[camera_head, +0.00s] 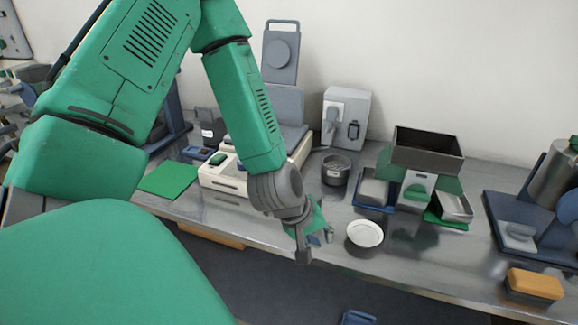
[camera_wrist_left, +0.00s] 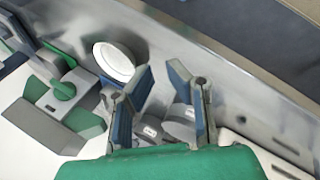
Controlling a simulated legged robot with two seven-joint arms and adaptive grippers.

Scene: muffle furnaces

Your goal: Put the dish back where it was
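The white round dish (camera_head: 365,234) lies on the grey metal bench top near its front edge, right of my left gripper. It also shows in the left wrist view (camera_wrist_left: 114,62), beyond and left of the fingers. My left gripper (camera_head: 318,239) is above the front part of the bench, apart from the dish. In the left wrist view its two blue-grey fingers (camera_wrist_left: 160,72) stand apart with nothing held between them. In the head view the fingers are partly hidden by the wrist. My right gripper is in neither view.
A dark pot (camera_head: 336,169) stands behind the dish. An open dark box (camera_head: 427,150) sits above a grey-and-green device at the right. An orange block (camera_head: 535,284) lies near the front edge. A green mat (camera_head: 168,179) is at the left. Bench around the dish is clear.

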